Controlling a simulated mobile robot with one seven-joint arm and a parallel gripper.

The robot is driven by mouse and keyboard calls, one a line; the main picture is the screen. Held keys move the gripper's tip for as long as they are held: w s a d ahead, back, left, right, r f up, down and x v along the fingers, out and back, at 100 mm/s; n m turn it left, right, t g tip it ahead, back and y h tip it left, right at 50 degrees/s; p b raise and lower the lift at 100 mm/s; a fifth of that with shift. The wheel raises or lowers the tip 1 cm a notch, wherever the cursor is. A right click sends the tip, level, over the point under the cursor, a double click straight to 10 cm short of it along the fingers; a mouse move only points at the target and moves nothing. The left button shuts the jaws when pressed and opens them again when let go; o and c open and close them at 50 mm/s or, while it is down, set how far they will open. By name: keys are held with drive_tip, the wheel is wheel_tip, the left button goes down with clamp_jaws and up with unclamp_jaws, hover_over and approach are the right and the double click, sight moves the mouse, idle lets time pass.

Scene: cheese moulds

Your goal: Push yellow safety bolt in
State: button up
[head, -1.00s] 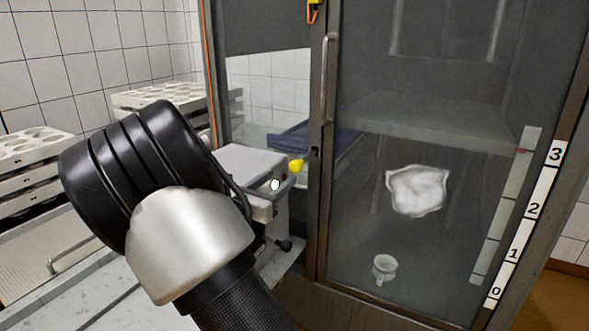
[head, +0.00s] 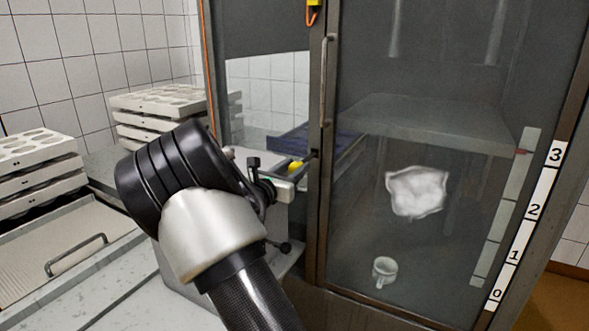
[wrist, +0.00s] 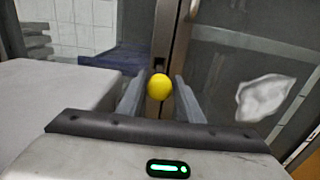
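The yellow safety bolt shows its round yellow knob (head: 295,166) beside the metal door frame in the head view, partly covered by my gripper. In the wrist view the knob (wrist: 160,87) lies in the gap between my two fingers. My gripper (wrist: 162,80) is open, with a finger on each side of the knob; I cannot tell whether either touches it. In the head view my gripper (head: 292,175) is partly hidden by my own wrist. The bolt's shaft is hidden behind the knob in the wrist view.
A glass door (head: 440,140) with a vertical handle (head: 328,80) stands on the right. A white cloth-like thing (head: 416,190) and a white cup (head: 384,270) show at the glass. White mould trays (head: 35,150) are stacked at left. A grey-white surface (wrist: 50,95) lies left of my gripper.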

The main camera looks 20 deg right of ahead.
sight(306, 158)
clamp_jaws()
drive_tip(key=x, duration=0.6)
drive_tip(key=shift+d+b, duration=0.15)
drive_tip(key=shift+b, duration=0.25)
drive_tip(key=shift+w+d, duration=0.2)
drive_tip(key=shift+w, duration=0.05)
drive_tip(key=shift+r, duration=0.15)
drive_tip(key=shift+o, duration=0.9)
unclamp_jaws()
drive_tip(key=shift+o, duration=1.3)
drive_tip(key=shift+d, duration=0.15)
